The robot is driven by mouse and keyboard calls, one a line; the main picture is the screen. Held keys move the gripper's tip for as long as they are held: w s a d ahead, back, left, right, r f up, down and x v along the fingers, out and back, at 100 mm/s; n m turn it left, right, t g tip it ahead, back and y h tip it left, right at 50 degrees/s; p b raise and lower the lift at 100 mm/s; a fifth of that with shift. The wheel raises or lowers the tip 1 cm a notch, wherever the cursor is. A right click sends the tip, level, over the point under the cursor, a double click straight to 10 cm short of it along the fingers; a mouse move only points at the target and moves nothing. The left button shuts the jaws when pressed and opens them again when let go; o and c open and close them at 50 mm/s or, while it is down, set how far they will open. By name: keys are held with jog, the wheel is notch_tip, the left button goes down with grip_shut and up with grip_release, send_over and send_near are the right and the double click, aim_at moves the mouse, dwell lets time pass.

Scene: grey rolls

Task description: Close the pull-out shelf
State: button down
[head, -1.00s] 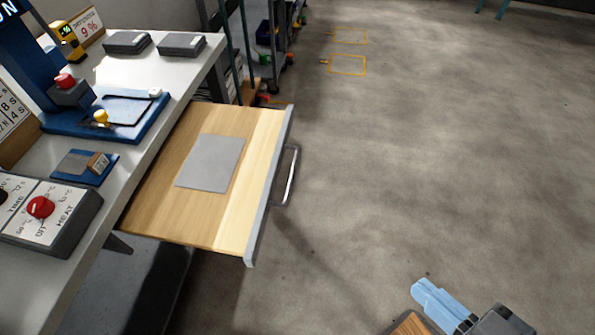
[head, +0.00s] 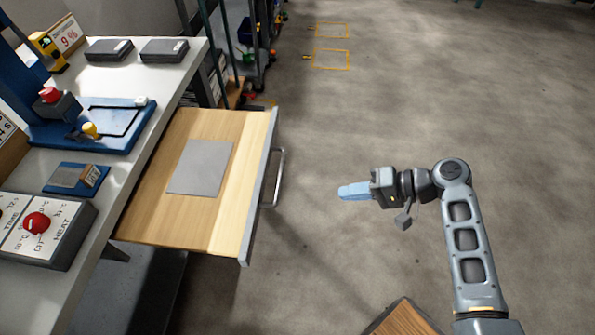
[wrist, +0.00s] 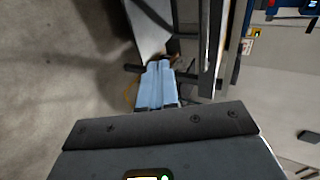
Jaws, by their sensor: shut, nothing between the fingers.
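The pull-out shelf (head: 228,215) is a wooden board with a grey front edge. It sticks out to the right from under the workbench in the head view. A metal bar handle (head: 279,180) is on its front. A flat grey sheet (head: 200,167) lies on the shelf. My gripper (head: 341,191) has light blue fingers and is shut and empty. It is to the right of the handle, apart from it, with its fingers pointing left at the shelf front. In the wrist view the blue fingers (wrist: 158,66) are together.
The workbench (head: 135,75) carries a blue press stand, a control box (head: 45,228) with a red knob, and several small items. A shelving rack (head: 235,50) stands behind. The floor (head: 400,100) right of the shelf is clear.

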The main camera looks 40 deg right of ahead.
aim_at(176, 164)
notch_tip(176, 164, up, 4)
jog(key=w+d+y, duration=0.2)
jog(key=d, duration=0.1)
jog(key=a+r+p+x, duration=0.1)
jog(key=r+x, duration=0.1)
jog(key=x, duration=1.1)
jog(key=shift+w+n+p, duration=0.3)
jog(key=shift+n+p, duration=0.1)
jog(key=shift+a+f, duration=0.1)
jog(key=shift+a, duration=0.05)
jog(key=w+a+b, duration=0.7)
jog(key=w+a, duration=1.3)
jog(key=shift+w+a, duration=0.35)
jog(key=shift+w, duration=0.05)
